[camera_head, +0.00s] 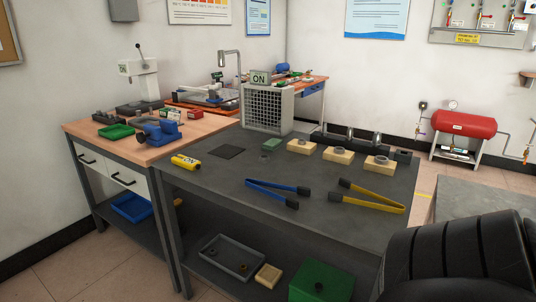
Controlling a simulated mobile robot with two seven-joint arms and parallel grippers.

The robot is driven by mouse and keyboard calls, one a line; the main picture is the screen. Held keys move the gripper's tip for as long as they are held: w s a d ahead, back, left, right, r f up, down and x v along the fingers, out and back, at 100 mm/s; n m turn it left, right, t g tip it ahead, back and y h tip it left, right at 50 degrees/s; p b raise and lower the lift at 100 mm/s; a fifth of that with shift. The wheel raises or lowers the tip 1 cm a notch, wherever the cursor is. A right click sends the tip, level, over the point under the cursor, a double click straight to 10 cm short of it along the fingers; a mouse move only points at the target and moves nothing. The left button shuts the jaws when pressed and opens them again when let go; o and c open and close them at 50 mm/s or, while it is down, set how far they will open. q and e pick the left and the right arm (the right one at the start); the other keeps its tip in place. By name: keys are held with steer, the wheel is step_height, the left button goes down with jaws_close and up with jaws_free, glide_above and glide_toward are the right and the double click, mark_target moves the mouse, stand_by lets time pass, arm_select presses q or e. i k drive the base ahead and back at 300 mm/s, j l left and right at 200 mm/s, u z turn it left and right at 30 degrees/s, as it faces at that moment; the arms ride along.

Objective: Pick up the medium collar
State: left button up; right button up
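Three pale wooden blocks stand in a row near the back right of the dark grey table. Each bears a small grey metal ring: the left collar (301,143), the middle collar (339,151) and the right collar (381,159). The rings look alike at this distance; I cannot clearly tell which is the medium one. Neither of my grippers shows. A black ribbed part at the lower right seems to be my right arm, apart from the collars.
Blue tongs (272,190) and yellow tongs (372,196) lie in front of the blocks. A yellow cylinder (186,162), a dark flat pad (227,152) and a grille-fronted heater box (267,108) marked ON are further left. The table's front middle is clear.

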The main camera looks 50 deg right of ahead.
mark_target(264, 159)
steer(key=i+j+z, duration=0.1)
steer(key=i+z, duration=0.4)
steer(key=i+j+z, duration=0.3)
steer(key=z, duration=0.15)
steer(key=i, duration=0.1)
